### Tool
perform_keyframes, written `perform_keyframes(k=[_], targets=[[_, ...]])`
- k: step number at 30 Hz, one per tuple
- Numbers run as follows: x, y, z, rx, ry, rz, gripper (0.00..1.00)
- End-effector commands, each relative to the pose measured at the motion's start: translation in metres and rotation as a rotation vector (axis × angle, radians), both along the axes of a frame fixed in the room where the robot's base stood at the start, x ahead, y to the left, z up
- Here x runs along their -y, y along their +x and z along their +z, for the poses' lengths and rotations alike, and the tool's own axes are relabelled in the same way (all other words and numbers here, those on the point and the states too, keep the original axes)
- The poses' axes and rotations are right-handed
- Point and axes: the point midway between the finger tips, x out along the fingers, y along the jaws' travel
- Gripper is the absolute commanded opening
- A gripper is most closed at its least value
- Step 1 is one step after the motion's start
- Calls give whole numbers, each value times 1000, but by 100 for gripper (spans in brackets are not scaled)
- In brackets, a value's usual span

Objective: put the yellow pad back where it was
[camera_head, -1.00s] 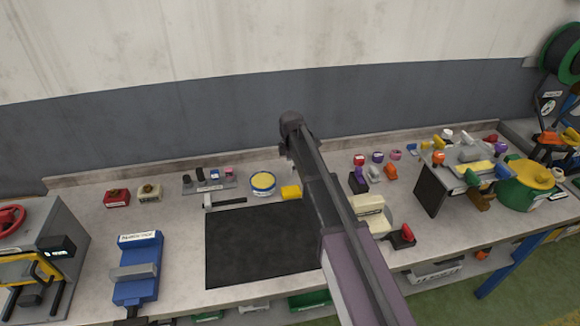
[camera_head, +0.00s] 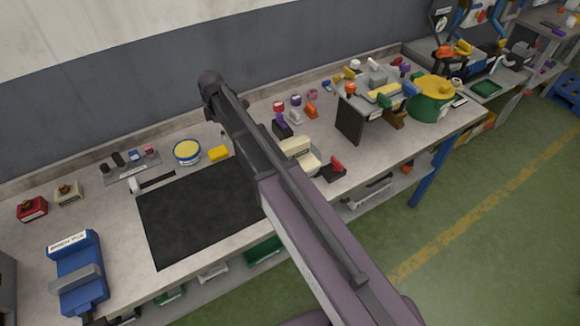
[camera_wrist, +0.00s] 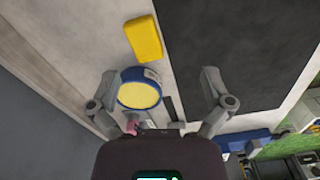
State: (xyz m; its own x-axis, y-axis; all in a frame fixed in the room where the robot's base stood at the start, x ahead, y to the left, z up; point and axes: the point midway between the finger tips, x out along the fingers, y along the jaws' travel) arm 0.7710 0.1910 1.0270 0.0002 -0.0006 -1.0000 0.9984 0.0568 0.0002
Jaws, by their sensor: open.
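A yellow pad (camera_head: 218,153) lies on the bench beside the round blue-rimmed tin (camera_head: 187,151) with a yellow top, near the back edge of the black mat (camera_head: 195,215). In the wrist view the yellow pad (camera_wrist: 143,38) lies flat, just beyond the tin (camera_wrist: 140,93). My gripper (camera_wrist: 160,78) is open, its two fingers spread to either side of the tin in the picture, with nothing held between them. Its height above the bench is hard to tell. In the head view my arm hides the gripper. A second yellow flat piece (camera_head: 385,92) lies on the grey stand at the right.
A small grey tray (camera_head: 132,172) of little items stands left of the tin. A blue vise (camera_head: 77,270) is at the front left. The mat is clear where visible.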

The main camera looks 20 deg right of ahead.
Motion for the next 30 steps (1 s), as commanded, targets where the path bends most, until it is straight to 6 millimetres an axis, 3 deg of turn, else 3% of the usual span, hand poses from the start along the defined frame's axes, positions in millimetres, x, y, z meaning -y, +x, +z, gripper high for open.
perform_keyframes(k=[1,9,18,24,30], targets=[[15,-16,0,0,0,-71,100],[83,-82,0,0,0,-552,100],[147,-163,0,1,-1,-1109,100],[176,-209,0,1,-1,-1430,100],[189,-231,0,1,-1,-1601,100]])
